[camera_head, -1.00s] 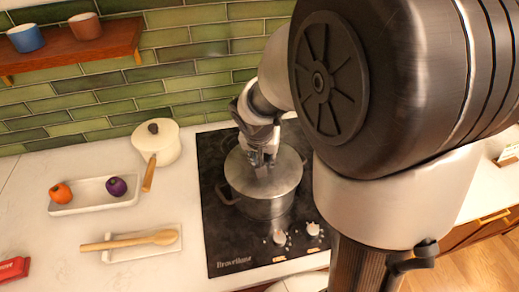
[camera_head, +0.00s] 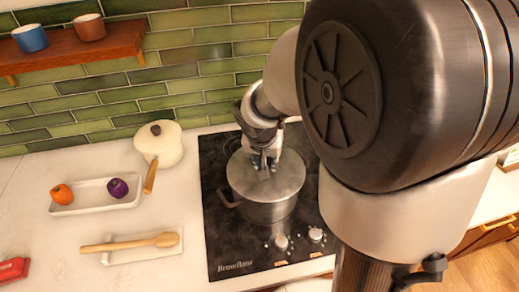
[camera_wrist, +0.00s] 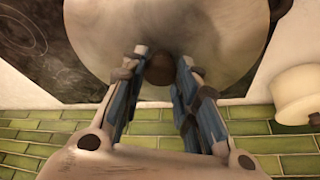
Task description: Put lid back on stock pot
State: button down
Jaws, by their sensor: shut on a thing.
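The stock pot (camera_head: 267,212) stands on the black cooktop, with its left handle showing. The steel lid (camera_head: 284,178) covers the top of the pot; I cannot tell whether its rim is fully seated. My gripper (camera_head: 264,162) is above the lid, pointing down at its middle. In the wrist view, the lid (camera_wrist: 215,35) fills the upper middle, and its dark round knob (camera_wrist: 160,69) is between the two fingers of my gripper (camera_wrist: 161,67). The gripper is shut on the knob. The arm hides part of the pot's right side.
The cooktop (camera_head: 228,245) has knobs at its front. To its left are a cream saucepan (camera_head: 163,147), a white tray (camera_head: 90,207) with an orange and a purple item, and a wooden spoon (camera_head: 128,243) on a rest. A wall shelf (camera_head: 75,50) holds two cups.

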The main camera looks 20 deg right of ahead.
dwell(0.4)
jog(key=c, duration=1.2)
grip_release()
jog(key=shift+o, duration=0.5)
jog(key=o, duration=0.4)
jog(key=shift+r, duration=0.1)
jog(key=shift+r+p, duration=2.4)
jog(key=shift+r, duration=1.05)
jog(key=shift+c, duration=0.5)
